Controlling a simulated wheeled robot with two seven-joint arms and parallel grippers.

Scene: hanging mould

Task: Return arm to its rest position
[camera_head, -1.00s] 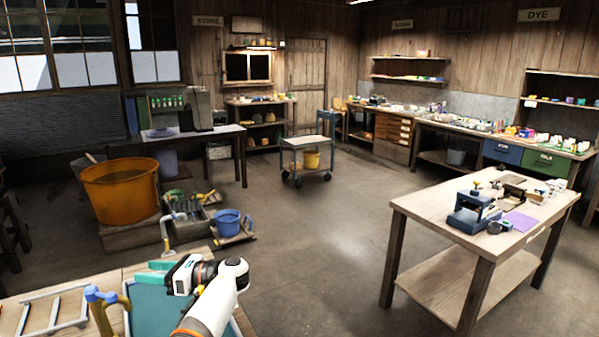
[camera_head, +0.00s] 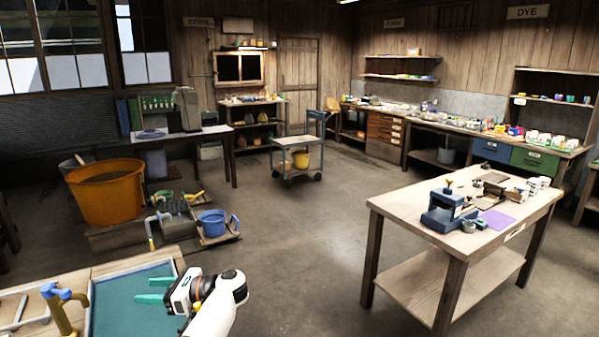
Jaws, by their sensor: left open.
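My left gripper (camera_head: 152,291) shows at the lower left of the head view, with its two green fingers apart and nothing between them. It is over the teal surface of a framed tray (camera_head: 122,312) on the near wooden table (camera_head: 88,272). Its white and black wrist and my white forearm lie to the right of the fingers, past the tray's right side. The mould named by the scene cannot be made out. My right gripper is out of view.
A blue-topped brass fitting (camera_head: 62,308) and a pale wooden frame (camera_head: 22,308) are left of the tray. A workbench (camera_head: 400,205) with a blue press (camera_head: 447,210) stands at right. An orange tub (camera_head: 106,195) and blue bucket (camera_head: 213,222) stand beyond the table. Open floor lies between.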

